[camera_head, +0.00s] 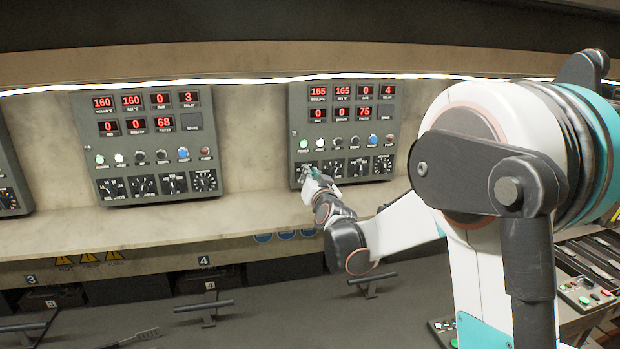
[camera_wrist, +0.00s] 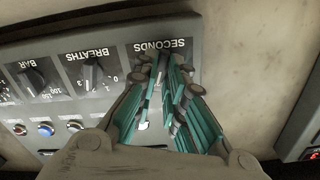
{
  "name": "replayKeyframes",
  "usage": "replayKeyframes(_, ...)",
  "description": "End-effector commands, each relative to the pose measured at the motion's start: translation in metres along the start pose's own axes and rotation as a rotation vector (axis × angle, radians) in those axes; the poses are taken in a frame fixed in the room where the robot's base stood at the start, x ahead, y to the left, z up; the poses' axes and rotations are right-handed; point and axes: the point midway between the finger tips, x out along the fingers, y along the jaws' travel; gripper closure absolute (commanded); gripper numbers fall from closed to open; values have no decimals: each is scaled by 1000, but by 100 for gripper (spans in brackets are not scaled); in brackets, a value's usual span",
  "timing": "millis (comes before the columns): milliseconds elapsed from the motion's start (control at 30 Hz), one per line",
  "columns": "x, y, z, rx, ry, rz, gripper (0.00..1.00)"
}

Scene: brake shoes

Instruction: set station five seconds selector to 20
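The seconds selector (camera_wrist: 139,74) is the end dial under the upside-down SECONDS label in the wrist view. Only part of its scale shows; its knob and pointer setting are hidden by my fingers. My gripper (camera_wrist: 172,66) is right at this dial, with its teal fingers close together over it. I cannot tell whether they grip the knob. In the head view my gripper (camera_head: 311,175) reaches the lower left dial of the right control panel (camera_head: 293,120). This panel shows red readouts of 165, 165, 0, 4 above and 0, 0, 75 below.
The breaths dial (camera_wrist: 93,72) and bar dial (camera_wrist: 33,82) sit beside the selector. Coloured buttons (camera_wrist: 45,129) lie near the fingers. A similar panel (camera_head: 150,140) is to the left, above a sign numbered 4 (camera_head: 204,261). Bare wall separates the panels.

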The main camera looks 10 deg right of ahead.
Motion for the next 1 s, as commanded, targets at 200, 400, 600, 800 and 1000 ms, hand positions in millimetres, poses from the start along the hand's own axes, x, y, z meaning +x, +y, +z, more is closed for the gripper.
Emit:
replayKeyframes(200,0,0,0,0,0,0,70)
replayKeyframes(400,-1,0,0,-1,1,0,70)
replayKeyframes(600,-20,0,0,-1,1,0,70)
replayKeyframes(800,-62,0,0,-1,0,0,70)
replayKeyframes(1000,-98,0,0,-1,0,0,70)
